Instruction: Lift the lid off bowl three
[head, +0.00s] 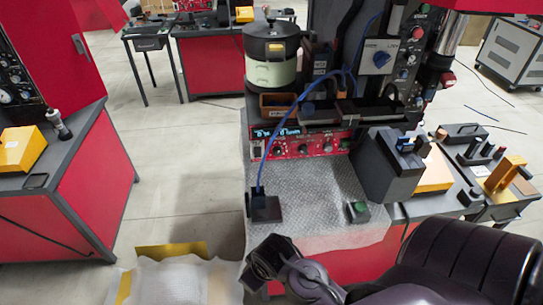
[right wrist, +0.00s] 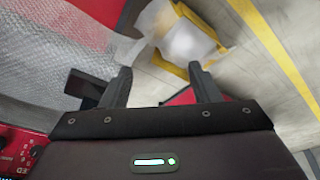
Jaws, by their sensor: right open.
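A round pale-green bowl (head: 271,73) with a black lid (head: 271,36) and a knob on top stands at the back of the workbench in the head view. The lid sits on the bowl. No number is readable on it, so I cannot tell whether it is bowl three. My right gripper (head: 258,268) is low in the head view, over the bench's front edge, far from the bowl. In the right wrist view its two fingers (right wrist: 160,72) are apart with nothing between them. My left gripper is not in view.
A red control panel (head: 300,145) and a blue cable lie below the bowl. A textured mat (head: 310,200) covers the front bench, with a small black block (head: 265,208) and green-button box (head: 357,211) on it. A wrapped yellow-edged crate (head: 172,252) is at lower left.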

